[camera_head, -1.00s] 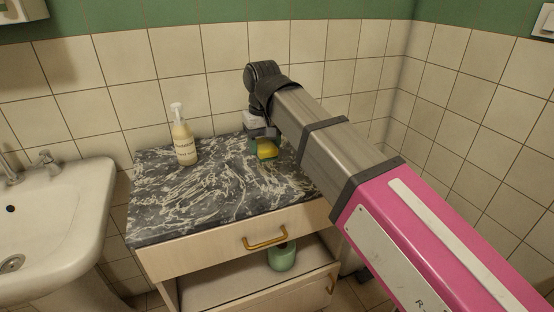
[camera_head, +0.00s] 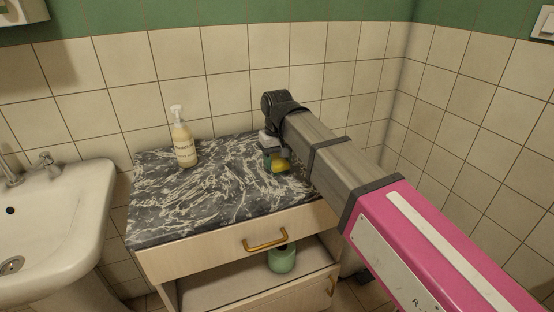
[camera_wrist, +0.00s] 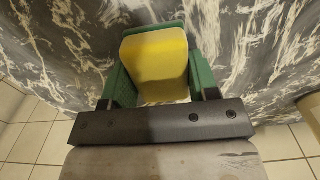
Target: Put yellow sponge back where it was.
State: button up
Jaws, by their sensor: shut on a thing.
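The yellow sponge (camera_head: 279,166) is at the back right of the dark marbled countertop (camera_head: 205,205). My gripper (camera_head: 275,158) is shut on the sponge. In the wrist view, the yellow sponge (camera_wrist: 156,64) sits between the two green fingers of my gripper (camera_wrist: 158,75). The marbled top lies behind it. I cannot tell whether the sponge touches the top or is just above it.
A pump bottle (camera_head: 184,140) stands at the back left of the countertop. A white sink (camera_head: 60,215) is to the left. Below are a drawer with a brass handle (camera_head: 265,241) and a shelf holding a green container (camera_head: 282,259). The front of the countertop is clear.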

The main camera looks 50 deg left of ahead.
aim_at(277, 158)
jog(key=shift+f, duration=0.1)
jog(key=o, duration=0.8)
notch_tip(277, 158, up, 12)
jog(key=shift+r, duration=0.15)
dwell(0.3)
jog(key=shift+w, duration=0.1)
dwell(0.4)
